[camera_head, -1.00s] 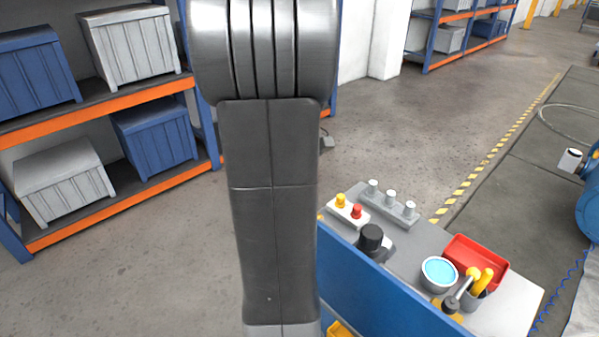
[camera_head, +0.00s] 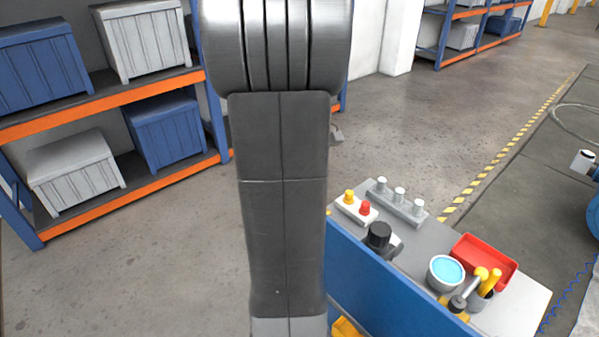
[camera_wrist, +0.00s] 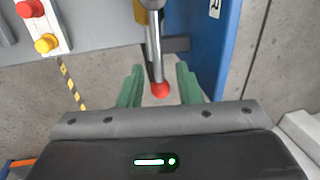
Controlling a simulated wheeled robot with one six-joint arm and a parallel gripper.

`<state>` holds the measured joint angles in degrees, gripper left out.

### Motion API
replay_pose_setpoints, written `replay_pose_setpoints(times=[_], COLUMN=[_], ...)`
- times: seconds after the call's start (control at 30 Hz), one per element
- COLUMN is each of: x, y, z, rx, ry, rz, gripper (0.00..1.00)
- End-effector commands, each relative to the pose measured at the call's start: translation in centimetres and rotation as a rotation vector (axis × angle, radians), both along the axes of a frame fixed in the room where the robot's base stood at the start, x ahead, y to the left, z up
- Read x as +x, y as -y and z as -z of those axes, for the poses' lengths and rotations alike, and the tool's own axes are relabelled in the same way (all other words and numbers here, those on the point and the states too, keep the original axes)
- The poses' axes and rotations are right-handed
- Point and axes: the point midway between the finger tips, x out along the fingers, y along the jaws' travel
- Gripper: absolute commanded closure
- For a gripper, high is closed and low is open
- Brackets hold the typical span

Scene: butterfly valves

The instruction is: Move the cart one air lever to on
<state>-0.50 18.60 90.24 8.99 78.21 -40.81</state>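In the wrist view a metal lever (camera_wrist: 154,48) with a red ball end (camera_wrist: 160,90) hangs from a grey fitting at the top, beside the blue cart panel (camera_wrist: 212,50). My gripper (camera_wrist: 159,76) has two green fingers, one on each side of the lever. The fingers are apart, with a gap to the lever on both sides. I cannot tell whether the ball lies at fingertip depth. In the head view the blue cart (camera_head: 385,290) stands at the lower right. My arm covers the gripper and the lever there.
The cart top holds a red tray (camera_head: 484,258), a blue-filled bowl (camera_head: 446,272), a black knob (camera_head: 379,235), and a white box with yellow and red buttons (camera_head: 356,208). The wrist view also shows such a box (camera_wrist: 42,24). Shelves (camera_head: 120,202) stand left; the floor between is clear.

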Motion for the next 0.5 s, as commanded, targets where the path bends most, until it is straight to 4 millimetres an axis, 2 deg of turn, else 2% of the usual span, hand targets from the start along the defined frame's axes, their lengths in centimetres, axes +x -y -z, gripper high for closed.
replay_pose_setpoints(times=[0.27,0.37,0.5], x=[0.0,0.2,0.6], y=[0.1,0.2,0.6], z=[-0.2,-1.1,-3.8], rx=[0.000,0.000,0.000], ry=[0.000,0.000,0.003], rz=[0.002,0.002,0.003], gripper=[0.68,0.68,0.68])
